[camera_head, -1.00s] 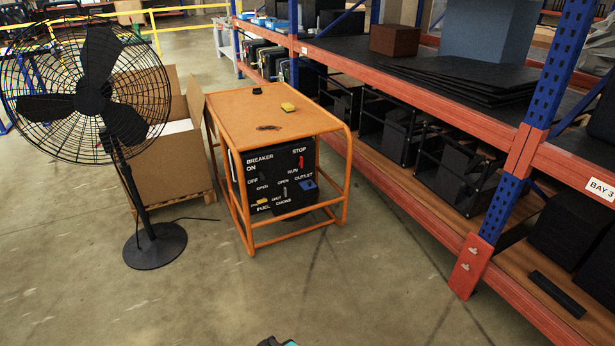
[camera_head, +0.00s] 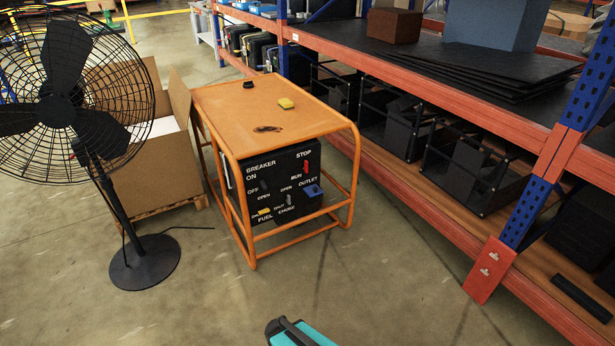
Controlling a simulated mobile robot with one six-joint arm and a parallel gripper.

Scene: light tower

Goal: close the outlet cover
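The outlet cover (camera_head: 313,190) is a small blue piece at the right of the black control panel (camera_head: 272,181), just below the word OUTLET. It appears to stick out from the panel, but it is too small to tell for sure how far open it is. The panel sits inside the orange generator frame (camera_head: 350,165). A black and teal part (camera_head: 295,333) at the bottom edge looks like the end of my arm. It is well in front of the generator, over the floor. Its fingers do not show.
A black pedestal fan (camera_head: 146,262) stands left of the generator, with an open cardboard box (camera_head: 150,165) behind it. A shelving rack with an orange beam (camera_head: 440,90) runs along the right. The floor (camera_head: 370,275) in front of the generator is clear.

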